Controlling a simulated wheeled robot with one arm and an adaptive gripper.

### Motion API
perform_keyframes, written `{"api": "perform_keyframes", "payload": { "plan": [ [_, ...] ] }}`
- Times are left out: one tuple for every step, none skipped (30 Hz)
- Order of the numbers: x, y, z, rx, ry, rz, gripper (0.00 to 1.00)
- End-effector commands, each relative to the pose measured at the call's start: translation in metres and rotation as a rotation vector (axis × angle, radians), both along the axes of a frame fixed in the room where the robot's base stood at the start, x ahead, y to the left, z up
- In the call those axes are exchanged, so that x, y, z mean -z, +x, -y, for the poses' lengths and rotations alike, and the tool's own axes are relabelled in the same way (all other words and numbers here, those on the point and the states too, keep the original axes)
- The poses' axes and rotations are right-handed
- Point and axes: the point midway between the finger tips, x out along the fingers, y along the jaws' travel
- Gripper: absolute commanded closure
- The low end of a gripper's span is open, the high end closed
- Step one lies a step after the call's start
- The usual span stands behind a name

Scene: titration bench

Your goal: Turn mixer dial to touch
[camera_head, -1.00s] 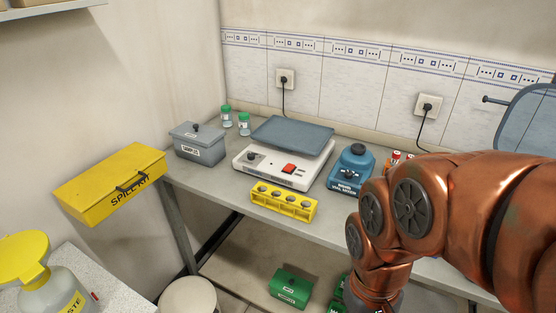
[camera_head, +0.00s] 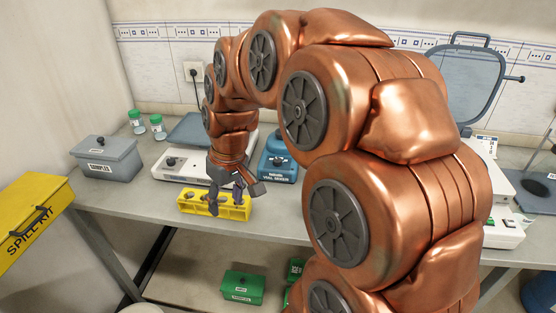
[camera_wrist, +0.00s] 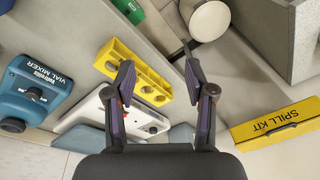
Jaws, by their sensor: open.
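The blue vial mixer (camera_head: 281,172) stands on the bench, partly hidden behind my arm in the head view. In the wrist view the vial mixer (camera_wrist: 28,84) is at the left, with its label and black dial (camera_wrist: 34,94) showing; the dial's setting is too small to read. My gripper (camera_head: 226,203) is open and empty. It is above the yellow vial rack at the bench's front edge, to the left of the mixer. In the wrist view my gripper (camera_wrist: 159,70) has its two fingers spread apart, with the mixer well off to their left.
A grey samples box (camera_head: 107,160) and two green-capped jars are at the left. A yellow spill kit (camera_head: 33,215) hangs further left.

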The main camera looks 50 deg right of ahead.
Motion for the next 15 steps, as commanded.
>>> {"api": "perform_keyframes", "payload": {
  "plan": [
    [0.004, 0.016, 0.024, 0.021, 0.001, 0.026, 0.46],
    [0.003, 0.025, 0.037, 0.028, -0.001, 0.047, 0.46],
    [0.004, 0.036, 0.057, 0.041, -0.005, 0.072, 0.46],
    [0.005, 0.043, 0.072, 0.051, -0.008, 0.088, 0.46],
    [0.005, 0.049, 0.087, 0.06, -0.013, 0.105, 0.46],
    [0.005, 0.057, 0.109, 0.074, -0.021, 0.128, 0.46],
    [0.006, 0.061, 0.125, 0.086, -0.027, 0.142, 0.46],
    [0.008, 0.064, 0.14, 0.096, -0.033, 0.155, 0.46],
    [0.008, 0.068, 0.16, 0.109, -0.043, 0.175, 0.46],
    [0.009, 0.071, 0.175, 0.12, -0.05, 0.189, 0.46],
    [0.01, 0.072, 0.189, 0.129, -0.058, 0.2, 0.46],
    [0.011, 0.073, 0.206, 0.141, -0.068, 0.214, 0.46],
    [0.012, 0.073, 0.217, 0.148, -0.077, 0.222, 0.46],
    [0.012, 0.074, 0.227, 0.155, -0.083, 0.23, 0.46],
    [0.013, 0.073, 0.24, 0.164, -0.092, 0.239, 0.46]
  ]
}}
